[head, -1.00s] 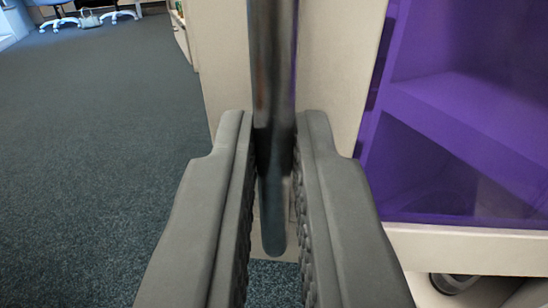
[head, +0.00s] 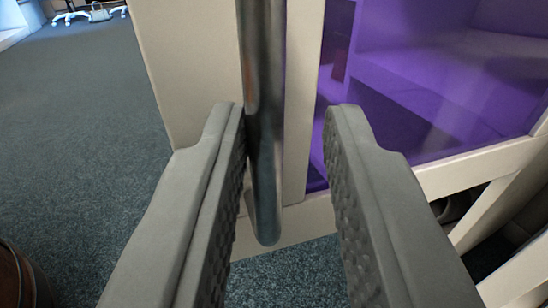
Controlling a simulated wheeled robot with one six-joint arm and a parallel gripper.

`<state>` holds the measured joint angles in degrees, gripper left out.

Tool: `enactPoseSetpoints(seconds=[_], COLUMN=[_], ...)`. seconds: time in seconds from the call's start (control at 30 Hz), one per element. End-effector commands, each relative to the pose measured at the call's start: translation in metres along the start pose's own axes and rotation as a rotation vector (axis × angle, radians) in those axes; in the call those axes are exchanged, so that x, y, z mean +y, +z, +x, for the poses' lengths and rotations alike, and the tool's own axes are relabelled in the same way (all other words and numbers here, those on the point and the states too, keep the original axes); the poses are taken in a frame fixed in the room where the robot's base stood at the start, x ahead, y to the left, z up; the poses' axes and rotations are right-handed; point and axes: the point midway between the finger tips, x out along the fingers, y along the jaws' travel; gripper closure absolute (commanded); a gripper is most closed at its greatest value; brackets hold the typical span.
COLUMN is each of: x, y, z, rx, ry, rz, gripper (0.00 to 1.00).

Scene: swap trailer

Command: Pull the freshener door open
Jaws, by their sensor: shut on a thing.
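The freshener door handle (head: 266,110) is a dark, shiny upright bar that ends in a rounded tip low in the middle of the view. My gripper (head: 284,108) is shut on the handle, with the bar between its two grey ribbed fingers. The bar lies close along the left finger, and a gap shows between it and the right finger. The freshener (head: 195,70) has cream panels and a purple-lit interior (head: 440,60) with a shelf, seen at the right. A cream strip (head: 303,110) stands just right of the handle. I cannot tell how far the door stands open.
Dark grey carpet (head: 85,130) lies open at the left. A brown rounded object (head: 18,280) stands at the lower left edge. White chair feet (head: 85,14) show far off at the top left. Slanting cream bars (head: 510,215) border a dark space at the lower right.

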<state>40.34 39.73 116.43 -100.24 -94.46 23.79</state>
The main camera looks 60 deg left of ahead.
Motion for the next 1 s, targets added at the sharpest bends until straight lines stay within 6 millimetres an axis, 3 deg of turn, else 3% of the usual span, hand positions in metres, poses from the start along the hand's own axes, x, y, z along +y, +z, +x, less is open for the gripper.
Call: enactPoseSetpoints(seconds=[0.23, 0.27, 0.3, 1.0], x=[0.006, 0.006, 0.006, 0.0027], y=[-0.0035, -0.0036, -0.0036, -0.0013], z=[0.0013, 0.0013, 0.0012, -0.0073], rx=[-0.001, 0.0, 0.0, 0.0], ry=[0.007, 0.007, 0.007, 0.004], rz=[-0.011, -0.011, -0.011, -0.005], gripper=[1.0, 0.72, 0.68, 0.68])
